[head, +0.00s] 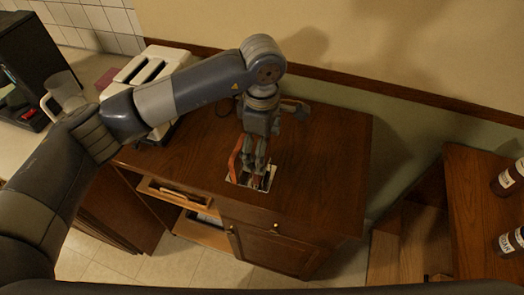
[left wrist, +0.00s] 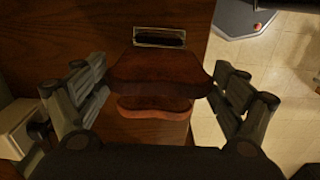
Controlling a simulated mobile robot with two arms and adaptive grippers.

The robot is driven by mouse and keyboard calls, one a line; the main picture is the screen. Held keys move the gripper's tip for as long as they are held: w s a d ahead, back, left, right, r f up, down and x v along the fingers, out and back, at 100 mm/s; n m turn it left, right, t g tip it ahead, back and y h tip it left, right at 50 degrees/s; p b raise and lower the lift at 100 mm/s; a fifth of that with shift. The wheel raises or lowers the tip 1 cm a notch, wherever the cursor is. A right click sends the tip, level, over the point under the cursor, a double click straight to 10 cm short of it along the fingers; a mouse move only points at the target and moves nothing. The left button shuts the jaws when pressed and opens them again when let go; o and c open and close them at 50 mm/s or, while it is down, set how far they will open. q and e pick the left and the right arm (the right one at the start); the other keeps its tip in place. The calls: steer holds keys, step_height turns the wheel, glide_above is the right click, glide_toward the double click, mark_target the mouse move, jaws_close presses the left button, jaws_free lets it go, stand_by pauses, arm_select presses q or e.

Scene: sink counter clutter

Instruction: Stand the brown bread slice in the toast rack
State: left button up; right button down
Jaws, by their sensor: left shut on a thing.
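My left gripper (head: 258,168) reaches down over the wooden counter top and is shut on the brown bread slice. In the left wrist view the brown bread slice (left wrist: 160,70) spans between the two fingertips of this gripper (left wrist: 160,85). A lighter reddish-brown slice-like edge (left wrist: 155,108) shows just below it; I cannot tell if it is a second slice. In the head view an orange-brown slice edge (head: 235,158) shows left of the fingers. The pale toast rack (head: 240,180) lies right beneath the gripper, mostly hidden. A metal frame, perhaps its end, shows in the wrist view (left wrist: 160,38).
A white toaster (head: 150,70) stands at the counter's back left, behind my left arm. The counter top (head: 335,140) is clear to the right. Jars (head: 508,180) stand on a separate wooden surface at right.

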arm_select(q)
step_height(320, 180, down, 2)
steer(key=shift+w+f+p, duration=0.15)
steer(key=shift+f+p, duration=0.1)
steer(key=shift+p, duration=0.25)
steer(key=shift+f, duration=0.7)
steer(key=o, duration=0.6)
steer(key=shift+o, duration=0.5)
arm_select(e)
steer(key=shift+w+d+r, duration=0.2)
steer(key=shift+w+r, duration=0.05)
steer(key=shift+w, duration=0.2)
steer(key=shift+w+d+r, duration=0.2)
steer(key=shift+w, duration=0.2)
